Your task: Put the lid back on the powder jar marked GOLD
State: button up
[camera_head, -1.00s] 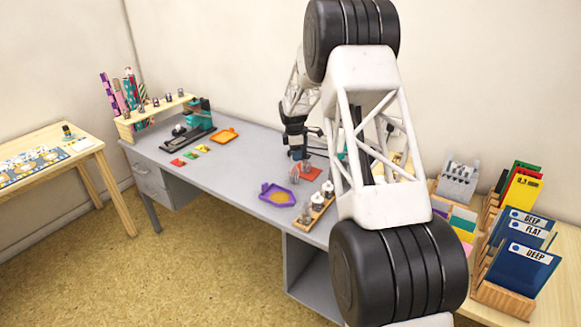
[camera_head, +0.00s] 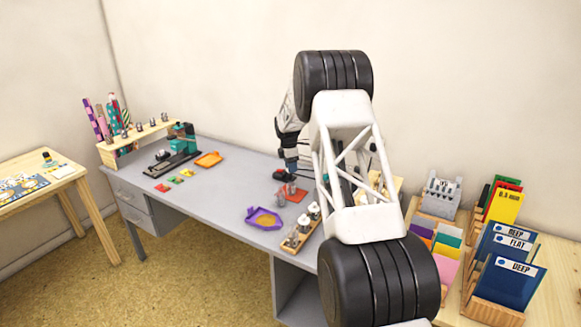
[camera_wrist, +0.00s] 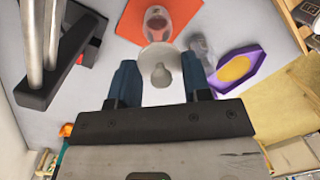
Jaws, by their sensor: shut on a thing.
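My gripper (camera_wrist: 161,84) points down over the grey desk, its two dark blue fingers on either side of a pale round lid with a knob (camera_wrist: 161,74). It is shut on this lid. Beyond the lid, an open-looking clear jar (camera_wrist: 156,20) with pinkish contents stands on an orange-red mat (camera_wrist: 190,10). A second clear, greyish piece (camera_wrist: 201,47) stands right of the lid, by the mat's edge. In the head view my gripper (camera_head: 291,166) is just behind the red mat (camera_head: 300,196). No GOLD marking is readable.
A purple tray (camera_wrist: 219,81) with golden powder lies right of the lid. A wooden rack (camera_head: 292,245) with white-topped jars stands near the desk's front edge. A black stand with metal posts (camera_wrist: 38,98) is at the left of the wrist view.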

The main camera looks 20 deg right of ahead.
aim_at(292, 184)
jog(key=shift+f, duration=0.1)
jog(key=shift+f, duration=3.05)
jog(key=shift+f, duration=0.2)
dwell(1.0)
jog(key=o, duration=1.4)
jog(key=shift+o, duration=0.2)
jog(key=shift+r, duration=0.15)
jog(key=shift+r, duration=3.35)
jog(key=shift+c, duration=0.5)
